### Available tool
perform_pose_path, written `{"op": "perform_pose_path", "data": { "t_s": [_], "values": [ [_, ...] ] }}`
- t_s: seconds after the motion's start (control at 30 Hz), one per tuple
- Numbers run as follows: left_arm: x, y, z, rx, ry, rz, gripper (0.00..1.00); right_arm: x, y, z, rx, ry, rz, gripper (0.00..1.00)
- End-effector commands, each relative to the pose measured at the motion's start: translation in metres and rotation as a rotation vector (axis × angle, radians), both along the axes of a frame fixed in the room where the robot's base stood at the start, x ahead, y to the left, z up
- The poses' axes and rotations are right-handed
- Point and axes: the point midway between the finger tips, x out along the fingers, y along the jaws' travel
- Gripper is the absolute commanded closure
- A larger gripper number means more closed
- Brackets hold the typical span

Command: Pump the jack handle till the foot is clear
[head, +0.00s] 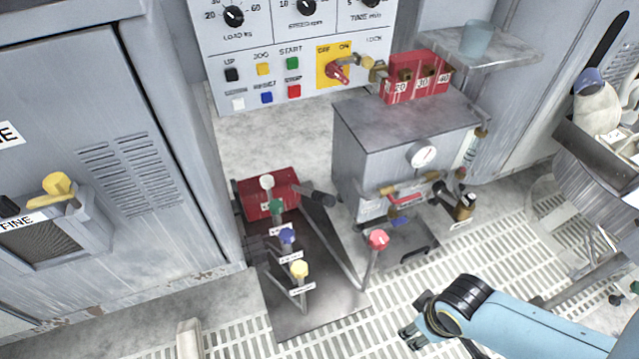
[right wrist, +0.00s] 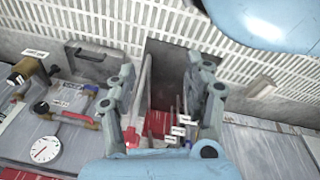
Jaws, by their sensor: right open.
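A dark steel plate (head: 305,317) lies on the floor with a red block (head: 266,196) at its far end. A grey bar with a black grip (head: 318,198) slants over the plate's right side; it looks like the jack handle. A separate lever with a red knob (head: 378,240) stands by its near end. I cannot make out the jack's foot. My right gripper (head: 408,332) is open and empty, to the right of the plate and apart from the bar. In the right wrist view my open right gripper (right wrist: 160,138) has the red block (right wrist: 155,124) between its fingers, farther off.
A grey cabinet with a gauge (head: 424,155) stands behind right. A control panel (head: 285,55) is at the back. The grated floor (head: 440,258) on the right is partly clear.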

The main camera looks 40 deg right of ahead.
Motion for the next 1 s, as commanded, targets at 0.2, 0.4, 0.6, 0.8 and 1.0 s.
{"op": "perform_pose_path", "data": {
  "t_s": [0.2, 0.4, 0.6, 0.8, 1.0],
  "values": [
    [-0.024, -0.012, -0.010, -0.014, 0.035, 0.007, 1.00, 0.047, 0.009, 0.081, -0.001, -0.040, 0.013, 0.49],
    [-0.018, -0.001, -0.014, -0.001, 0.027, 0.001, 1.00, 0.064, 0.015, 0.138, -0.002, -0.064, 0.020, 0.49],
    [-0.008, 0.006, -0.019, 0.007, 0.019, -0.002, 1.00, 0.075, 0.021, 0.191, 0.004, -0.083, 0.019, 0.49],
    [-0.010, 0.007, -0.023, 0.008, 0.024, -0.003, 1.00, 0.113, 0.023, 0.212, 0.040, -0.072, -0.023, 0.49],
    [-0.012, 0.005, -0.024, 0.006, 0.028, -0.002, 1.00, 0.161, 0.018, 0.189, 0.080, -0.039, -0.090, 0.49]
  ]
}}
